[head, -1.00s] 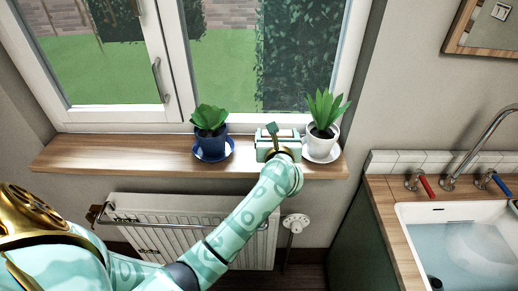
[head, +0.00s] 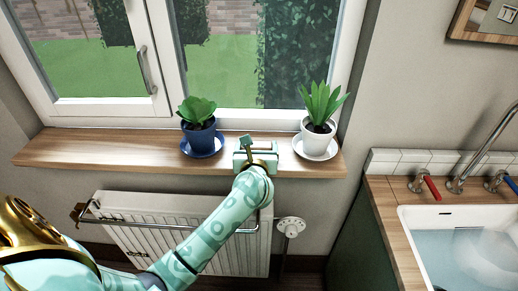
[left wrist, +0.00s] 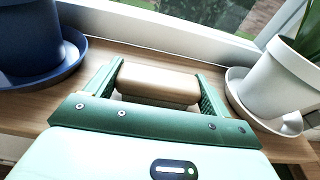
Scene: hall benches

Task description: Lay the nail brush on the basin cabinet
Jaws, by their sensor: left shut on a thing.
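The nail brush (left wrist: 158,82) is a wooden, tan block between the two green fingers of my left gripper in the left wrist view. My left gripper (head: 256,155) is shut on it, over the wooden windowsill between two potted plants. In the head view the gripper and arm mostly hide the brush. I cannot tell whether the brush touches the sill. The basin cabinet (head: 383,204) stands at the right, with a wooden top around a white basin (head: 402,214) of water. My right gripper is not in view.
A blue pot (head: 198,138) on a blue saucer stands left of the gripper, a white pot (head: 318,138) on a white saucer right of it. A radiator (head: 150,225) is below the sill (head: 90,150). Taps with red (head: 432,188) and blue handles and a spout stand behind the basin.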

